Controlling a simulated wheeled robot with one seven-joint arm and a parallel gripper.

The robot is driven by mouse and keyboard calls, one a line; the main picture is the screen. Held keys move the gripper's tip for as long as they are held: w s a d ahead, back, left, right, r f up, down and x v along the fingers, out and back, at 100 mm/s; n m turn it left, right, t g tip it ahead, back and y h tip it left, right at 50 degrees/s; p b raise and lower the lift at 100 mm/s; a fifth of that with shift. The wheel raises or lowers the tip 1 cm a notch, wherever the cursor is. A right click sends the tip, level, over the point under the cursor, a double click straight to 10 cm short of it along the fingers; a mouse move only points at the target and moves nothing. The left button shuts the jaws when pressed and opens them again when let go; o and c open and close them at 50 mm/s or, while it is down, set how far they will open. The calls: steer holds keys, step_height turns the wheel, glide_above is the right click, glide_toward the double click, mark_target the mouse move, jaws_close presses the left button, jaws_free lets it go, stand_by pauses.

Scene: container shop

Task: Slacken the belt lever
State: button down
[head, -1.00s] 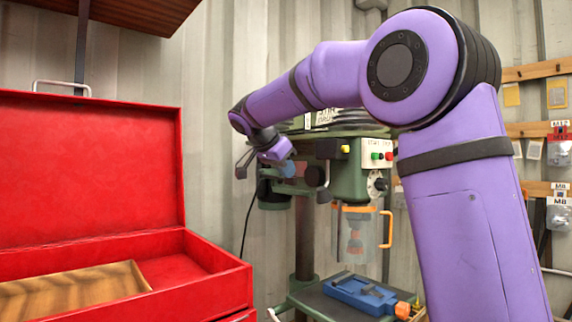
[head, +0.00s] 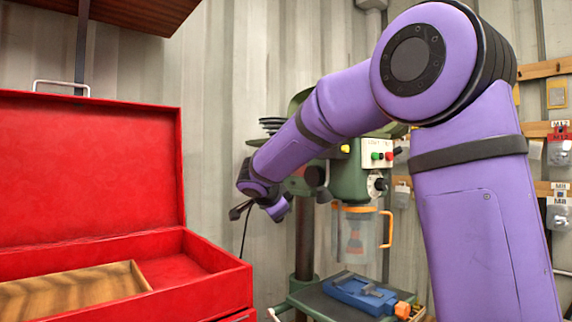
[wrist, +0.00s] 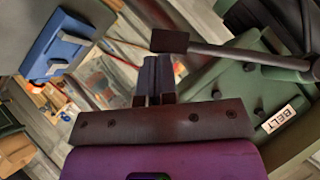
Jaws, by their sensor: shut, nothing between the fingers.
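The belt lever (wrist: 235,54) in the wrist view is a dark rod with a flat rectangular end. It sticks out leftward beside a green housing (wrist: 225,95) that bears a white BELT label (wrist: 278,119). My gripper (wrist: 155,78) is shut and empty. Its two dark fingers are together, just below the lever's flat end in the picture. I cannot tell whether they touch it. In the head view, my wrist is low at the left side of the green drill press (head: 348,183). My arm hides much of the press's top, and the lever is not clear there.
A blue vise (head: 360,293) sits on the press table below, and also shows in the wrist view (wrist: 58,45). A clear guard with an orange handle (head: 386,228) hangs under the press head. An open red toolbox (head: 90,160) stands at left. Pegboard rails are at right.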

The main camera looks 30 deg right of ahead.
steer(key=shift+w+a+f, duration=0.1)
steer(key=shift+w+f, duration=0.25)
steer(key=shift+f, duration=0.1)
steer(key=shift+a+f, duration=0.1)
steer(key=shift+f, duration=0.1)
